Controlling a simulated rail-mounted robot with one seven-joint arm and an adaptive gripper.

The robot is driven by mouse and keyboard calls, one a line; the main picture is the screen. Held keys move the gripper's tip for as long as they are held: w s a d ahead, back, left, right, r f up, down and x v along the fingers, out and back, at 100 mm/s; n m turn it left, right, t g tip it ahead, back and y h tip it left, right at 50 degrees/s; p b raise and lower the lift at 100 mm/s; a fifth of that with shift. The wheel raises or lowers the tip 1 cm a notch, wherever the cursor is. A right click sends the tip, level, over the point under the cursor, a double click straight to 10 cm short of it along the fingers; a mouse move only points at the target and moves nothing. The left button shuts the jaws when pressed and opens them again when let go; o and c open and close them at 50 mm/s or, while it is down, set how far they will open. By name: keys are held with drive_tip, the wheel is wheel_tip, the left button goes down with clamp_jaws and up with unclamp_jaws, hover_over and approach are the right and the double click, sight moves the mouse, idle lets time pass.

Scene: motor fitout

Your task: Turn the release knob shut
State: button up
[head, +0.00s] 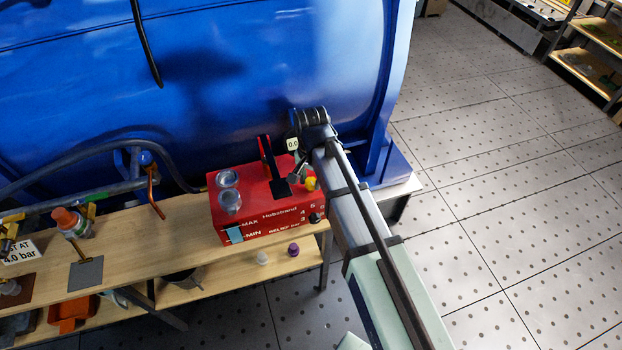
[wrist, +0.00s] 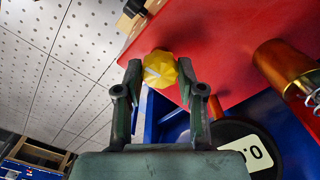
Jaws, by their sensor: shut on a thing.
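The release knob, a yellow faceted knob with a white mark (wrist: 160,68), sits on the edge of the red pump unit in the wrist view. It also shows in the head view (head: 311,184), on the right side of the red unit (head: 240,208). My gripper (wrist: 159,76) has one finger on each side of the knob and is shut on it. In the head view my arm reaches in from the lower right, and its end partly covers the unit's right side.
A large blue tank (head: 230,90) stands close behind. A black lever (head: 268,160) rises from the unit, and a coppery cylinder (wrist: 280,65) is near my gripper. The wooden bench (head: 150,230) holds hoses and fittings. The tiled floor (head: 470,140) at right is open.

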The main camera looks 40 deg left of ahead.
sight(311, 181)
drive_tip(key=shift+m, duration=0.6)
drive_tip(key=o, duration=1.1)
drive_tip(key=shift+o, duration=0.2)
wheel_tip(311, 181, up, 12)
